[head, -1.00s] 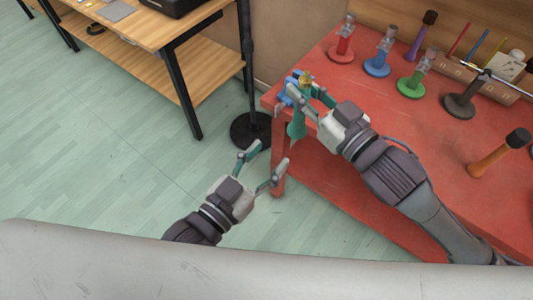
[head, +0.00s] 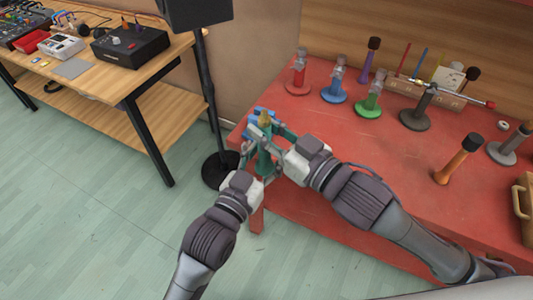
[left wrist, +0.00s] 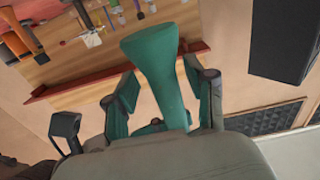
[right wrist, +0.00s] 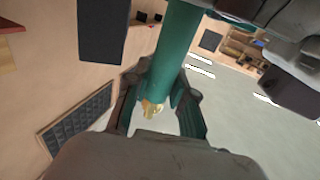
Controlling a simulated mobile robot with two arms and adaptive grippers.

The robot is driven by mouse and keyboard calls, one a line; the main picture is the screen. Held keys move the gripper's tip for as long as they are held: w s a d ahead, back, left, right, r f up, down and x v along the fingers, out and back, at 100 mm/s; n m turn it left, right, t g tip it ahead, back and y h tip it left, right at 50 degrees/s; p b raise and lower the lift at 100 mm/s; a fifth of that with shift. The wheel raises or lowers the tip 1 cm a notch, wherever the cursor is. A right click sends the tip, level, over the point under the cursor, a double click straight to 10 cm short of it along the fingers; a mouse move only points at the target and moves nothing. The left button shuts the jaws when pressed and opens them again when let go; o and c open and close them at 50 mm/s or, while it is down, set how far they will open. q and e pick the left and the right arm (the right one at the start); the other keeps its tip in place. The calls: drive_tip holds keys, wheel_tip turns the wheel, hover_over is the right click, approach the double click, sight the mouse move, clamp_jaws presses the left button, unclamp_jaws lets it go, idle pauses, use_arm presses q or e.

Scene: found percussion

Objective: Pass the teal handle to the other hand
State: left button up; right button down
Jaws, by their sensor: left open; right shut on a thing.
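The teal handle (head: 264,160) is held upright off the red table's left corner, with a brass-coloured tip at its top. My right gripper (head: 270,146) is shut on it from the right, near the brass end (right wrist: 152,108). My left gripper (head: 257,165) is open and close in from below left. In the left wrist view the handle's wide end (left wrist: 152,62) stands between the two open fingers. I cannot tell whether either left finger touches it. Fingers and handle partly hide one another in the head view.
The red table (head: 310,190) bears red, blue and green stands, a dark stand and an orange-handled tool (head: 459,157). A blue object (head: 262,114) is at its corner, behind the grippers. A black pole with round base (head: 219,166) stands close left. A wooden bench (head: 110,95) is further left.

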use_arm(q)
drive_tip(key=shift+c, duration=0.3)
clamp_jaws()
use_arm(e)
drive_tip(key=c, duration=0.9)
unclamp_jaws()
drive_tip(key=shift+r, duration=0.15)
